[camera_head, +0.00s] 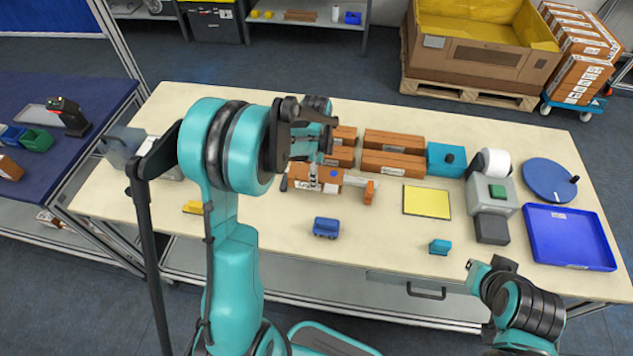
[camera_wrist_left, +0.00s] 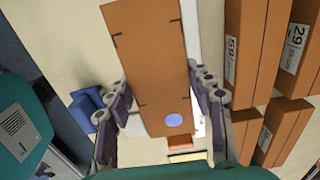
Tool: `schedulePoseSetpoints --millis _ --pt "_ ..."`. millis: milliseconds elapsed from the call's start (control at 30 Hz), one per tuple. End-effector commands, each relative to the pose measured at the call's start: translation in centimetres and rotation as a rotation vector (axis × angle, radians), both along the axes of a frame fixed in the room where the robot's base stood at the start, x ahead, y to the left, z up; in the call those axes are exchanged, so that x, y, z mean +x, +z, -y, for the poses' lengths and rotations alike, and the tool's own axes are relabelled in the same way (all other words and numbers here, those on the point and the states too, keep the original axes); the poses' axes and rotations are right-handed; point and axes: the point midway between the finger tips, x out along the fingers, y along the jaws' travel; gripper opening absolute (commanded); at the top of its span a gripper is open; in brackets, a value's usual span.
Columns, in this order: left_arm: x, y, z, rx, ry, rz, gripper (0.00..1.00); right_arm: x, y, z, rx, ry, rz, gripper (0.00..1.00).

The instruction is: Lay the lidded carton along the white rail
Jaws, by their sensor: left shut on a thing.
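A long orange-brown carton (camera_head: 330,175) with a blue dot lies across the front of the stock cartons. It also fills the middle of the left wrist view (camera_wrist_left: 150,50). My left gripper (camera_wrist_left: 163,100) is shut on it, with one finger along each long side. In the head view the left hand (camera_head: 313,172) partly hides the carton. A white strip (camera_head: 355,181), which may be the rail, shows past the carton's right end, beside a small orange block (camera_head: 369,191). I cannot tell whether the carton touches it. My right gripper (camera_head: 485,270) is at the lower right, away from the carton.
Several brown cartons (camera_head: 394,140) lie close behind. A yellow pad (camera_head: 427,201), a teal box (camera_head: 446,160), a grey device (camera_head: 490,194) and a blue tray (camera_head: 569,237) are to the right. A blue item (camera_head: 326,228) sits in front. The tabletop (camera_head: 380,250) between is clear.

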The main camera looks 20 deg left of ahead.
Motion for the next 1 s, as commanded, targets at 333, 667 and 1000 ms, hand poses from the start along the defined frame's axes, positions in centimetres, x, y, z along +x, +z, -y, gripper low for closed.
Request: schedulePoseSetpoints --millis 333,667,1000 --pt "0.6 -3.4 0.0 0.000 0.000 0.000 0.20 0.0 -1.1 0.0 0.000 0.000 0.000 0.00" --pt "0.6 -4.4 0.0 0.000 0.000 0.000 0.20 0.0 -1.2 0.0 0.000 0.000 0.000 0.00" --pt "0.6 -4.7 0.0 0.000 0.000 0.000 0.73 0.0 -1.5 0.0 0.000 0.000 0.000 0.00"
